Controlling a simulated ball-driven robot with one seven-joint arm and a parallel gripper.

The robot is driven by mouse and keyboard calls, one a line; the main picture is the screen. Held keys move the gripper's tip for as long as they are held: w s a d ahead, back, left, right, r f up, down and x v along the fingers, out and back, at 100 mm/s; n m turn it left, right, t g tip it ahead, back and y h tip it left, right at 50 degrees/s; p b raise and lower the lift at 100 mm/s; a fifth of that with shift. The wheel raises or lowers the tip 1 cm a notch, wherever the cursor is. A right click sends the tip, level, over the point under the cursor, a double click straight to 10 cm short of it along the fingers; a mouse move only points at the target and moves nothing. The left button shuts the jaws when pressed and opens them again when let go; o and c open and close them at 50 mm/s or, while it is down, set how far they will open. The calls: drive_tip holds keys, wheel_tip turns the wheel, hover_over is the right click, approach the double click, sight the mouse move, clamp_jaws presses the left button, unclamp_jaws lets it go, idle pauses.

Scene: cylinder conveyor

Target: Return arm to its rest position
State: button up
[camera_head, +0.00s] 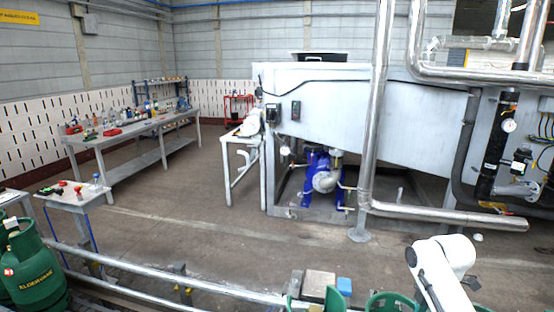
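My white arm (440,262) shows at the bottom right, with a rounded joint on top and a link running down out of the picture. My gripper is not in view, so its state and anything it may hold are hidden. Green gas cylinders (38,275) stand at the lower left edge. Green cylinder collars (391,302) show at the bottom edge, close to the left of my arm.
Conveyor rails (165,274) run along the front. A grey block (318,285) and a small blue block (344,286) sit near the bottom middle. A vertical metal pipe (376,110) stands behind. A long workbench (150,124) is at the left. Open floor (190,200) lies between.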

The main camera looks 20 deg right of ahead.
drive_tip(key=s+a+f+m, duration=0.2)
drive_tip(key=a+f, duration=0.1)
drive_tip(key=a, duration=0.5)
drive_tip(key=s+a+f+m+t+y, duration=0.1)
drive_tip(key=a+f+m, duration=0.1)
drive_tip(key=a, duration=0.5)
drive_tip(key=s+a+f+m, duration=0.2)
drive_tip(key=a+f, duration=0.1)
drive_tip(key=a, duration=0.5)
drive_tip(key=s+a+m, duration=0.2)
drive_tip(key=s+m, duration=0.2)
drive_tip(key=s, duration=0.5)
drive_tip(key=s+a+r+m+h, duration=0.1)
drive_tip(key=s+m, duration=0.4)
drive_tip(key=s, duration=0.5)
drive_tip(key=shift+s+a+r+m, duration=0.2)
drive_tip(key=shift+s+a+m, duration=0.1)
drive_tip(key=shift+a, duration=0.25)
drive_tip(key=shift+o, duration=0.3)
